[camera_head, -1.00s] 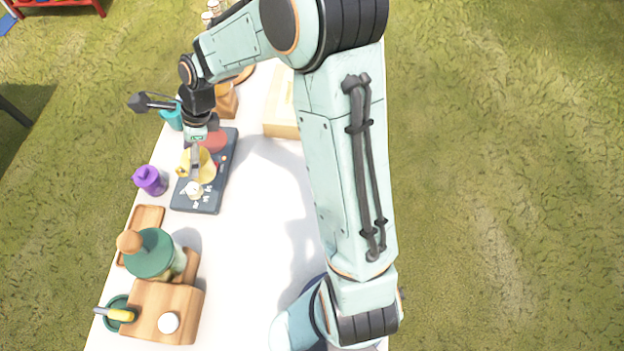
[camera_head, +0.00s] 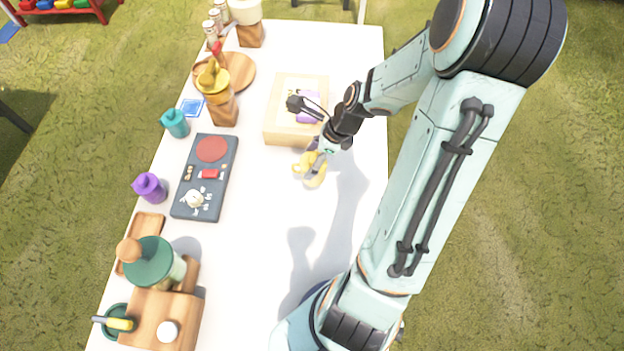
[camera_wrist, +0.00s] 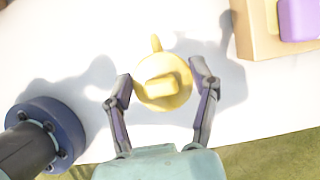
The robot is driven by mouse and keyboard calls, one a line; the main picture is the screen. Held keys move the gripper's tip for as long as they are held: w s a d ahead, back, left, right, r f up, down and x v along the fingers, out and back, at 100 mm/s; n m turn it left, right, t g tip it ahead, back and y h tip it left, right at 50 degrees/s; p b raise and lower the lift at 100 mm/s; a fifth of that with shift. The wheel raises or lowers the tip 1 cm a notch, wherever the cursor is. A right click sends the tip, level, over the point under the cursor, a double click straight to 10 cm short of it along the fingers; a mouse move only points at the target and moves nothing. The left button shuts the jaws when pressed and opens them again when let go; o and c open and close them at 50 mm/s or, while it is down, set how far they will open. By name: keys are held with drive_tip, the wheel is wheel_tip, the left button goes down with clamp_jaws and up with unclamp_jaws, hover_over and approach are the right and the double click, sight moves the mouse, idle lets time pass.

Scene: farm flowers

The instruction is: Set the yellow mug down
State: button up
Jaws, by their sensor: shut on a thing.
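The yellow mug (camera_head: 313,173) is over the right part of the white table, just in front of the wooden box. In the wrist view the mug (camera_wrist: 165,92) sits between my two fingers, with a yellow knob-like part pointing up the picture. My gripper (camera_head: 311,160) is shut on the mug; the fingers (camera_wrist: 161,80) are on its left and right sides. Whether the mug's base touches the table or hangs above it I cannot tell. The dark tray (camera_head: 187,204) to the left holds a red disc and small pieces.
The wooden box (camera_head: 274,130) with a purple item (camera_head: 308,104) inside is just behind the mug. Purple (camera_head: 150,187) and teal (camera_head: 175,123) vessels stand on the left edge. A green-lidded jar (camera_head: 150,258) stands front left. The table (camera_head: 245,235) is bare between tray and arm.

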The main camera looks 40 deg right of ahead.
drive_tip(key=shift+f, duration=2.8)
drive_tip(key=shift+f, duration=0.15)
drive_tip(key=o, duration=1.2)
drive_tip(key=shift+o, duration=0.2)
drive_tip(key=v, duration=1.2)
drive_tip(key=s+a+r+n+g+h, duration=0.1)
drive_tip(key=s+a+r+n, duration=0.3)
drive_tip(key=a+n, duration=0.5)
drive_tip(key=s+a+r+n+g+h, duration=0.1)
drive_tip(key=s+a+r+n, duration=0.3)
drive_tip(key=a+n, duration=0.6)
drive_tip(key=shift+s+a+r+n+g, duration=0.25)
drive_tip(key=shift+s+n+g, duration=0.7)
drive_tip(key=shift+n, duration=3.65)
